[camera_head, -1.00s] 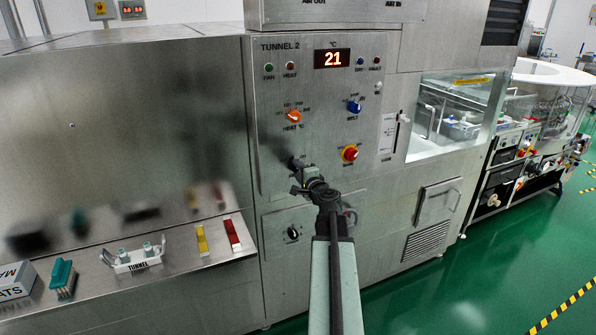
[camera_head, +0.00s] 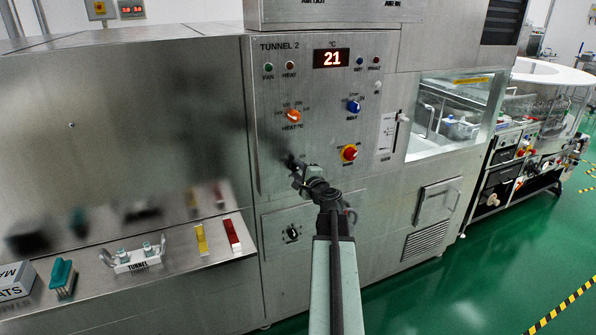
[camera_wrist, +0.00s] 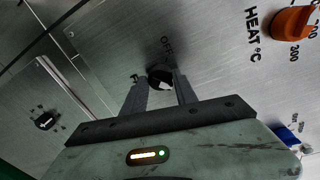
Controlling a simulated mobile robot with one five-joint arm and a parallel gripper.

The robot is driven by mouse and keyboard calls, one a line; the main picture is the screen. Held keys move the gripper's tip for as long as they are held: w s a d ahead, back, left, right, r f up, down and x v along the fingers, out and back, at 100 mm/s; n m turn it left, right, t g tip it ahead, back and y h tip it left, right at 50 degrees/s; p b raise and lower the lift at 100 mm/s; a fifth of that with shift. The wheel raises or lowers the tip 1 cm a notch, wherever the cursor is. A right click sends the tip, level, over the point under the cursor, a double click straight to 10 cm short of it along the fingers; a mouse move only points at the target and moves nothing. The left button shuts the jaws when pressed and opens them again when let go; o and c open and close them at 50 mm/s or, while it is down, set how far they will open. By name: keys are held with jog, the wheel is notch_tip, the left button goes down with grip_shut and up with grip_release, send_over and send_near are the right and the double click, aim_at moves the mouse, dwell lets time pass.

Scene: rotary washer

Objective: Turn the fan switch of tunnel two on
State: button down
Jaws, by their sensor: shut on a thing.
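The Tunnel 2 control panel (camera_head: 330,115) fills the middle of the head view. The fan switch is a small black knob (camera_wrist: 160,75) with a pale pointer, low on the left of that panel. It stands between the fingers of my gripper (camera_wrist: 159,88) in the wrist view, and the fingers are shut on it. The lettering "OFF" shows beside the knob. In the head view my gripper (camera_head: 296,170) reaches the panel and mostly hides the knob. The FAN lamp (camera_head: 269,67) is green; I cannot tell whether it is lit.
An orange heat knob (camera_head: 293,116) is above my gripper. Another black knob (camera_head: 293,232) is below. A shelf (camera_head: 190,259) with small items juts out at left.

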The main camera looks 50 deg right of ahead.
jog(key=c, duration=1)
grip_release()
jog(key=shift+o, duration=0.2)
jog(key=shift+s, duration=0.1)
jog(key=v, duration=0.7)
jog(key=shift+s+p, duration=0.3)
jog(key=shift+s, duration=0.05)
jog(key=shift+a, duration=0.15)
